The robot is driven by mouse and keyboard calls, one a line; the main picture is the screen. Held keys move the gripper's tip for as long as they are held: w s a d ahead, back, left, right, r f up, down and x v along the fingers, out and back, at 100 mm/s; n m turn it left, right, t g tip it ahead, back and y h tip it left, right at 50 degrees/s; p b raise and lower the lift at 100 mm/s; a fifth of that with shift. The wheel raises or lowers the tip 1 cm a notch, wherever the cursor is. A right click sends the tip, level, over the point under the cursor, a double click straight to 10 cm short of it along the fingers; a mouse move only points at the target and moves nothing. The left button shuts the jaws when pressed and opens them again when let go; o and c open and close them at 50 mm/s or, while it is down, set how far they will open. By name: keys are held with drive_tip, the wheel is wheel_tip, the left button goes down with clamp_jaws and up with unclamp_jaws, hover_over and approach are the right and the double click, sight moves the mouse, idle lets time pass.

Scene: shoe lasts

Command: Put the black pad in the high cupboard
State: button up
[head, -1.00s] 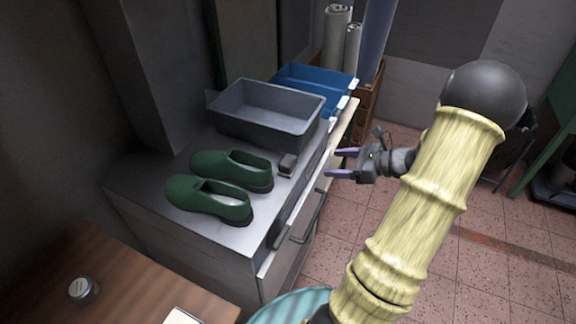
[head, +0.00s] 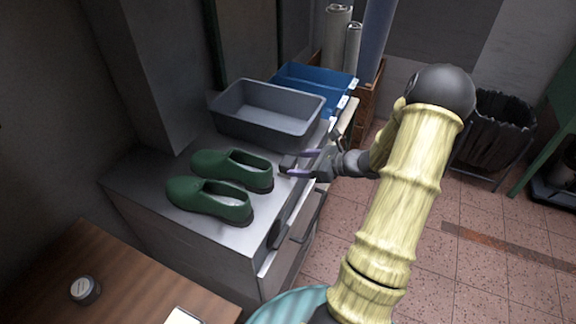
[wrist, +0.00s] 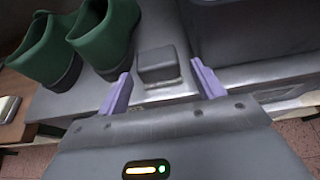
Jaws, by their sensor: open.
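The black pad, a small dark block (head: 287,162), lies on the grey cabinet top near its right edge, beside the heel of a green shoe. In the wrist view the pad (wrist: 158,66) sits upright just ahead of and between the two purple fingers. My gripper (head: 296,163) is open and empty, reaching in from the right over the cabinet edge; its fingers (wrist: 162,82) do not visibly touch the pad. The fingers partly cover the pad in the head view. I cannot identify the high cupboard in these views.
Two green shoes (head: 222,185) stand left of the pad. A grey tub (head: 268,112) is behind it, with blue bins (head: 315,78) beyond. A drawer handle (head: 308,218) projects from the cabinet front. A wooden table (head: 130,285) is at lower left.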

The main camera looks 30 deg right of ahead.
sight(294, 164)
drive_tip(key=shift+p+x, duration=0.45)
drive_tip(key=shift+x, duration=2.15)
drive_tip(key=shift+s+f, duration=0.15)
drive_tip(key=shift+f, duration=0.05)
drive_tip(key=c, duration=0.9)
drive_tip(key=shift+o, duration=0.2)
drive_tip(key=shift+r, duration=0.1)
wheel_tip(294, 164, up, 18)
